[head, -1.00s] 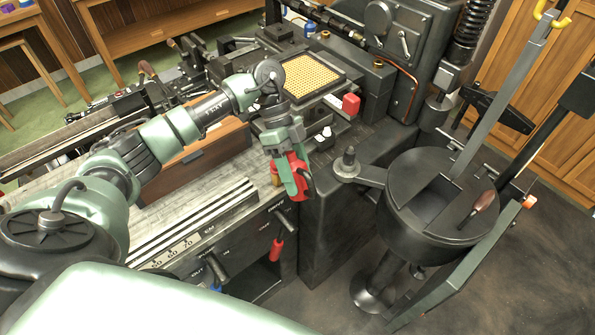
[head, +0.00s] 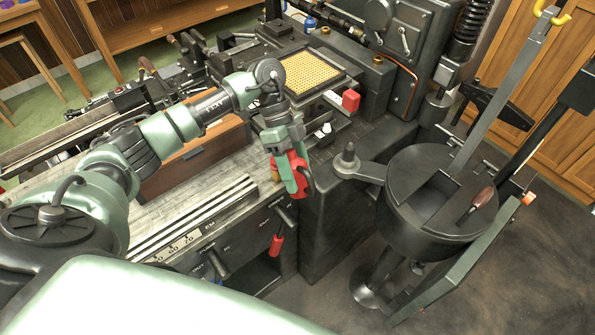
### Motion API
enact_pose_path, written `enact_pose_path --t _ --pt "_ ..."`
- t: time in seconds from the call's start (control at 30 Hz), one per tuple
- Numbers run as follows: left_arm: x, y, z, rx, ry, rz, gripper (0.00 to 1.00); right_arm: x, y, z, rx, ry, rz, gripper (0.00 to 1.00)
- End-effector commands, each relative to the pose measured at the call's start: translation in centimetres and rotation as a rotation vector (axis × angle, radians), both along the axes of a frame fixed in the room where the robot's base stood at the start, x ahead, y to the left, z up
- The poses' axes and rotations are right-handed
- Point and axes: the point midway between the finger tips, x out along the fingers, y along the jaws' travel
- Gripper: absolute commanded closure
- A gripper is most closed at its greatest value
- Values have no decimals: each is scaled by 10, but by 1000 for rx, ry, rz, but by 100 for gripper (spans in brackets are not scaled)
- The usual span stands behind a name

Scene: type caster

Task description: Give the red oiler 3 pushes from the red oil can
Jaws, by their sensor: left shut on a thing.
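My left gripper (head: 296,188) is in the middle of the head view, pointing down beside the front corner of the casting machine. It is shut on a red object that looks like the red oil can (head: 301,170), held upright or nearly so. The fingers hide much of the can, and its spout cannot be made out. I cannot clearly identify the red oiler; a small red block (head: 350,100) sits on the machine behind and right of the gripper, apart from the can. My right gripper is not in view.
A round black melting pot (head: 430,205) with a wooden-handled ladle (head: 482,199) stands to the right. A lever with a red grip (head: 277,245) hangs below the gripper. A yellow perforated matrix case (head: 312,73) lies behind. Dark floor is free at bottom right.

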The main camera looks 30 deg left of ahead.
Motion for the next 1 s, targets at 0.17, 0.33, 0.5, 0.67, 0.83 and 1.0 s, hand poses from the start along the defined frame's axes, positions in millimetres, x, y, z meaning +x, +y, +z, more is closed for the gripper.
enact_pose_path --t 0.17,0.33,0.5,0.67,0.83,1.0 --pt "0 0 -1 -1 -1 1 93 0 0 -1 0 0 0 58" --pt "0 0 -4 -1 -1 1 93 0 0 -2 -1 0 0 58" --pt "0 0 -8 -1 -1 1 93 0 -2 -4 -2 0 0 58" --pt "0 0 -11 -1 -1 1 93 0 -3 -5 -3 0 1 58" --pt "0 0 -15 -1 0 2 93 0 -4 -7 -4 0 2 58" --pt "0 0 -15 -1 0 2 93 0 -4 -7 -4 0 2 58"
